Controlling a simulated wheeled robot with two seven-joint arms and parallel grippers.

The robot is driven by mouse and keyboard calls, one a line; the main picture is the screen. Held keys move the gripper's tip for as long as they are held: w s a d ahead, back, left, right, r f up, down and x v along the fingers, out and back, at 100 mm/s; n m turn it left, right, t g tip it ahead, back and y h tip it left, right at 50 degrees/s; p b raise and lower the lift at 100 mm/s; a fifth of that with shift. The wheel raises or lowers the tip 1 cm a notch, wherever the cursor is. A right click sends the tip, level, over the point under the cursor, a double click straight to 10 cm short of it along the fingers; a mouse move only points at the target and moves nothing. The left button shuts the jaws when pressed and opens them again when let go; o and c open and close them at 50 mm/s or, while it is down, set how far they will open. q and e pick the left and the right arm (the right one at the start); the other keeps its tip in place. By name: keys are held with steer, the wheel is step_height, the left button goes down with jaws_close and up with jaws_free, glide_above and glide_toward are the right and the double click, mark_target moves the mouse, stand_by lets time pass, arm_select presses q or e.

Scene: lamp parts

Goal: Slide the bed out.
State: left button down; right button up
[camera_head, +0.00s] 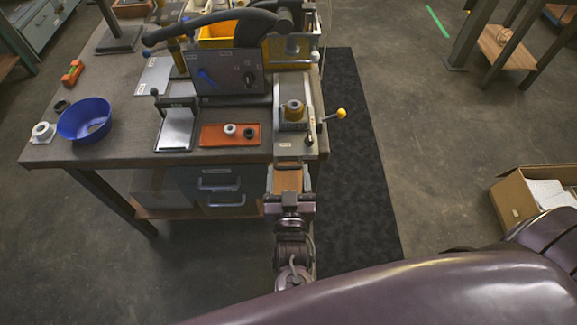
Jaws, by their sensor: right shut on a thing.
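The bed appears to be the grey metal slide (311,95) at the right end of the workbench, with a round brass-coloured part (293,110) on it. A lever with a yellow knob (341,113) sticks out on its right. My right gripper (290,168) is at the bench's front edge, just in front of the bed. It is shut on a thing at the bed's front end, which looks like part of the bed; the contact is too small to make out. My left gripper is not in view.
On the workbench (110,140) stand a blue bowl (84,120), an orange tray (228,141), a grey control box (229,73) and a yellow bin (217,36). A dark mat (355,170) lies right of the bench. A cardboard box (512,205) is at right.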

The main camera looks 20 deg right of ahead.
steer(key=shift+s+a+f, duration=0.1)
steer(key=shift+a, duration=0.1)
steer(key=o, duration=1.1)
steer(key=shift+c, duration=0.2)
steer(key=shift+o, duration=0.5)
steer(key=shift+s, duration=0.1)
steer(key=shift+a, duration=0.1)
steer(key=b+v, duration=0.1)
steer(key=v, duration=0.7)
steer(key=shift+b, duration=0.35)
